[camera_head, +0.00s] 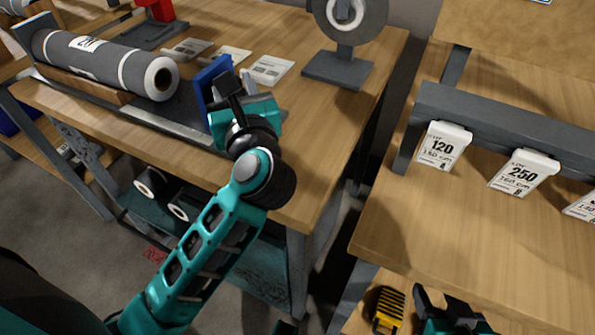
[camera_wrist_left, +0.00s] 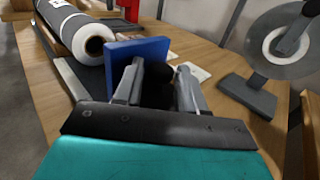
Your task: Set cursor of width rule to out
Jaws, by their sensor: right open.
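The width rule (camera_head: 178,128) is a metal strip along the front of the left bench, beside a dark mat. Its cursor looks to be the upright blue plate (camera_head: 209,82) at the rule's right end; the plate also shows in the left wrist view (camera_wrist_left: 140,52). My left gripper (camera_head: 236,88) is right beside the blue plate. In the left wrist view its fingers (camera_wrist_left: 158,88) stand apart, with a dark rounded part between them; I cannot tell whether they press on it. My right gripper (camera_head: 446,306) is open and empty at the bottom right, near the yellow-black object.
A grey roll (camera_head: 100,62) lies in a wooden cradle behind the rule. White cards (camera_head: 270,69) and a grey stand with a disc (camera_head: 338,68) are on the same bench. The right bench has a grey rail with tags (camera_head: 443,146). A yellow-black object (camera_head: 387,309) sits below.

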